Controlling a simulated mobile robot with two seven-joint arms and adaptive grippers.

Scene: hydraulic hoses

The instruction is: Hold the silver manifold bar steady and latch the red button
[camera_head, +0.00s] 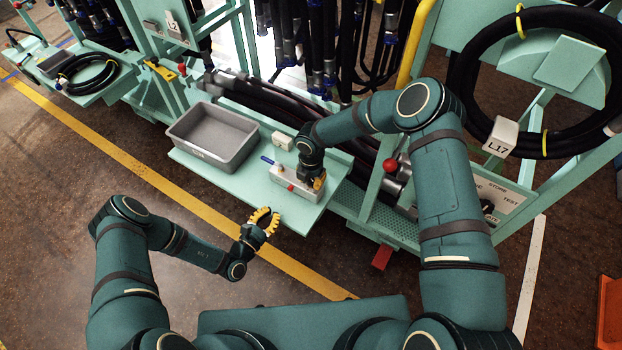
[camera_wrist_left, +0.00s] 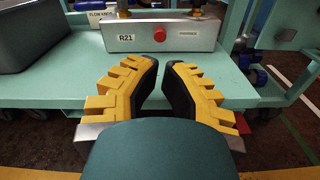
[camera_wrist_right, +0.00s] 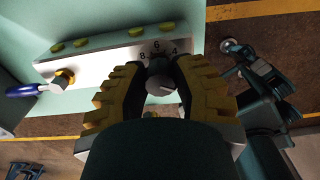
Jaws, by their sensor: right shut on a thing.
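The silver manifold bar (camera_head: 281,181) lies on the green shelf. In the left wrist view the bar (camera_wrist_left: 190,36) shows its front face with an R21 label and the round red button (camera_wrist_left: 160,33). My right gripper (camera_head: 317,184) is at the bar's right end. In the right wrist view its fingers (camera_wrist_right: 159,75) are closed around a grey knob (camera_wrist_right: 160,86) beside a numbered dial. My left gripper (camera_head: 265,220) is open and empty in front of the shelf. Its fingertips (camera_wrist_left: 161,66) are apart, a short way from the red button and not touching it.
A grey bin (camera_head: 213,137) stands left of the bar on the shelf (camera_head: 228,183). A blue-handled valve (camera_wrist_right: 22,90) sits at the bar's other end. Thick black hoses run behind the shelf. A red ball knob (camera_head: 390,165) is to the right. The floor before the shelf is clear.

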